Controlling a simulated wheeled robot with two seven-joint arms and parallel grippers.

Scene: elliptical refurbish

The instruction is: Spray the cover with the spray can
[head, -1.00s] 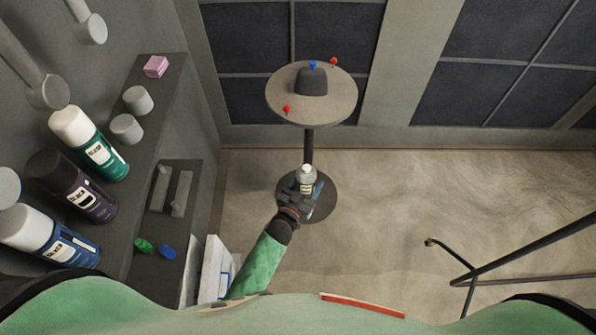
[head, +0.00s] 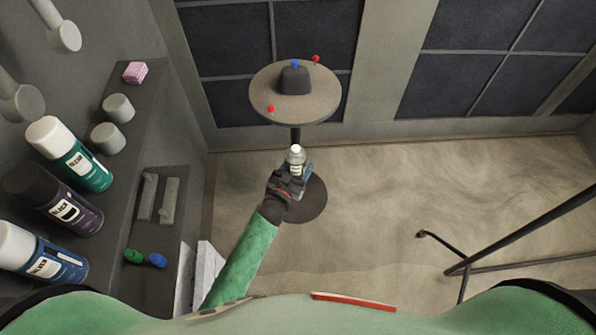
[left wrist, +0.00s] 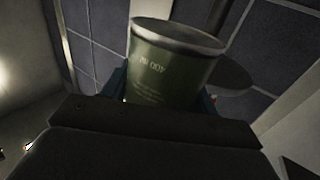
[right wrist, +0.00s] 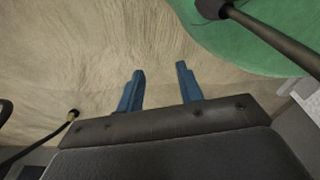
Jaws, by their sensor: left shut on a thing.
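The cover (head: 294,81) is a dark grey block-like piece standing on a round table (head: 262,98) ahead of me. My left gripper (head: 299,172) is shut on a spray can (head: 296,158) with a pale cap, held upright in front of the table and below its top. In the left wrist view the can (left wrist: 172,62) looks olive green with pale print, between the blue fingers. The can is apart from the cover. My right gripper (right wrist: 160,88) is open and empty above the floor in the right wrist view; it is out of the head view.
Red pins (head: 271,109) and a blue pin (head: 295,64) are at the tabletop. A left shelf holds green (head: 82,165), black (head: 65,207) and blue (head: 50,262) cans, grey cylinders (head: 118,108) and a pink block (head: 135,72). A dark rail (head: 520,232) stands at right. The middle floor is clear.

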